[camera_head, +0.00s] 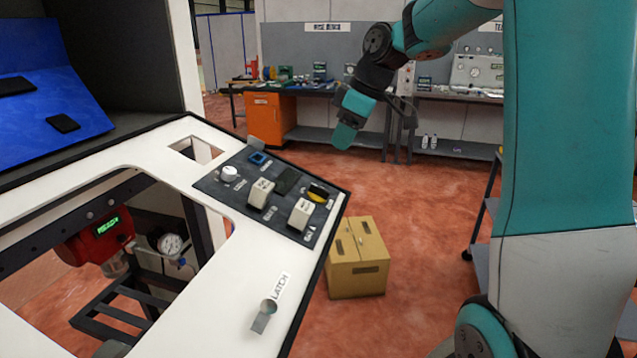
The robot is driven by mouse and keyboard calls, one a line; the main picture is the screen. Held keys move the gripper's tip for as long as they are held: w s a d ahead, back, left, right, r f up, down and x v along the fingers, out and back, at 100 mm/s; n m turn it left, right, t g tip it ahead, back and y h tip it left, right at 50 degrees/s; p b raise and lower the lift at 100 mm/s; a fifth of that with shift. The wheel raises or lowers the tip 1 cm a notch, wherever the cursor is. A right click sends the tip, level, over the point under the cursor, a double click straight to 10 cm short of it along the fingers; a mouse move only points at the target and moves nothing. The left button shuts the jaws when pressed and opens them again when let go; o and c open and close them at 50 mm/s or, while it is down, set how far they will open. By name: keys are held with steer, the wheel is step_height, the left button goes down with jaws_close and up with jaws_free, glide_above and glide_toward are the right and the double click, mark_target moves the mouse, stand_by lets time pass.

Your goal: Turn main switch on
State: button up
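The dark control panel (272,195) is set into the sloping white console top (205,150). It carries a round white knob (229,173), a blue-framed square (258,159), two white block-shaped switches (261,192) and (301,213), and a yellow and black control (318,192). Their labels are too small to read, so I cannot tell which is the main switch.
A latch (264,316) labelled LATCH sits on the console's near edge. A red device (98,238) and a gauge (171,244) show inside the console opening. A cardboard box (357,262) stands on the floor. Workbenches (273,121) line the back. Air above the panel is clear.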

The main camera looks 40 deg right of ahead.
mark_target(320, 188)
steer(key=p+x, duration=0.2)
steer(key=x, duration=1.1)
steer(key=shift+s, duration=0.1)
jaws_close()
